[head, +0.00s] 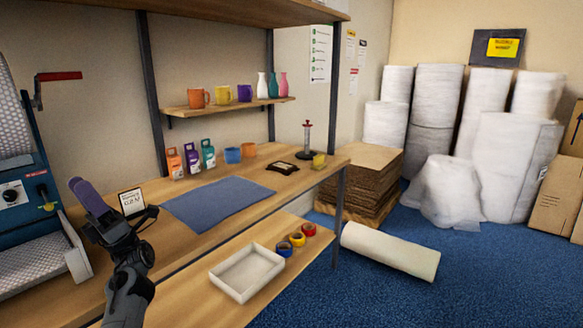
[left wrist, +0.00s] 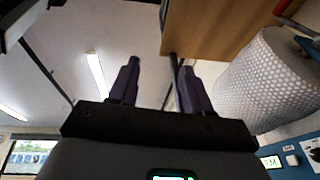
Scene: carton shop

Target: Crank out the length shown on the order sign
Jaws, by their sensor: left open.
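The dispenser (head: 30,215) is a blue machine at the left edge of the bench, with a bubble-wrap roll (head: 14,115) on top. Its crank (head: 58,78) has a red handle at the upper right side. In the left wrist view the roll (left wrist: 265,85) is at the right, with a bit of red handle (left wrist: 289,8) at the top corner. A small framed sign (head: 131,202) stands on the bench; its text is too small to read surely. My left gripper (head: 88,197) is open and empty, pointing up in front of the dispenser, below the crank and apart from it. My right gripper is not in view.
A blue mat (head: 215,203) lies on the bench, with small boxes (head: 191,160) and mugs behind. A white tray (head: 246,272) and tape rolls (head: 297,240) sit on the lower shelf. An overhead shelf (head: 230,10) spans above. Wrap rolls and cardboard stand at right.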

